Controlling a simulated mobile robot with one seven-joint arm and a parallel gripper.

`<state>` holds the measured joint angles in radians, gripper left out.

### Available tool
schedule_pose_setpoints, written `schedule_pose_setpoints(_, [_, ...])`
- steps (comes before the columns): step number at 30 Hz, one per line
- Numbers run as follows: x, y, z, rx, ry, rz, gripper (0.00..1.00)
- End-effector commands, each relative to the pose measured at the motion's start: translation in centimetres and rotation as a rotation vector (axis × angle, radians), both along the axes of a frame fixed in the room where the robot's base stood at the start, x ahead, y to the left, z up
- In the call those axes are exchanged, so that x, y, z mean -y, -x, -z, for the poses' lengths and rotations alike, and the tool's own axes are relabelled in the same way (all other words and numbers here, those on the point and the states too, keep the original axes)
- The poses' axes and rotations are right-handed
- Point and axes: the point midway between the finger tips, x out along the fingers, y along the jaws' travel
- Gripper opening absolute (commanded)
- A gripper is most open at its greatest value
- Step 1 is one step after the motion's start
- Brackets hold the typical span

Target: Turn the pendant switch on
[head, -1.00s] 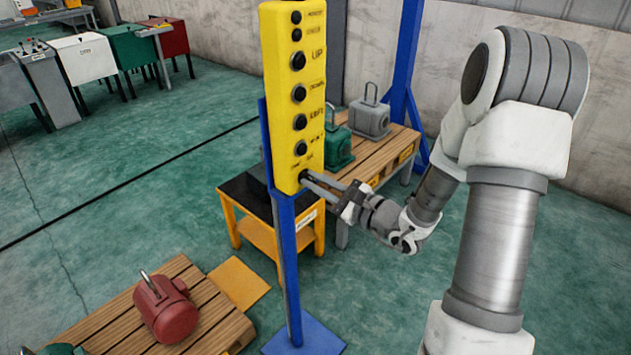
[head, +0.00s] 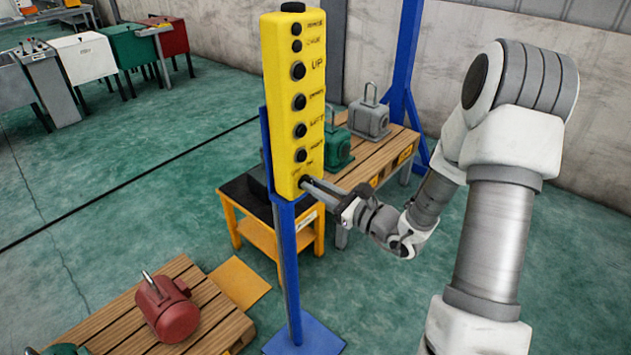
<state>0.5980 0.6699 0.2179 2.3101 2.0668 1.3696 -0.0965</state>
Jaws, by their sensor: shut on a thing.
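The yellow pendant (head: 288,120) stands upright on a blue post (head: 289,265) in the middle of the view. It has a column of round black buttons with labels, one reading UP. My gripper (head: 310,184) reaches in from the right at the pendant's lower end. Its fingers are shut on the lowest control, the pendant switch (head: 303,182), which they largely hide. I cannot read the switch's position.
A wooden pallet (head: 226,326) with a red motor (head: 167,306) lies at the lower left. A yellow cart (head: 262,234) and a pallet table (head: 395,150) with green and grey hoist parts stand behind the post. Open green floor lies left.

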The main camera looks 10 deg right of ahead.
Motion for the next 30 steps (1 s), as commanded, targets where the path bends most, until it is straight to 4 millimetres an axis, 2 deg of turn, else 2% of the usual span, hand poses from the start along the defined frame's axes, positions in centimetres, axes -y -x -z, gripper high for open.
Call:
schedule_pose_setpoints(18, [0.36,-0.21,-0.27,-0.317,-0.437,0.001,0.00])
schedule_pose_setpoints(30, [0.44,-0.28,0.03,-0.414,-0.568,0.001,0.00])
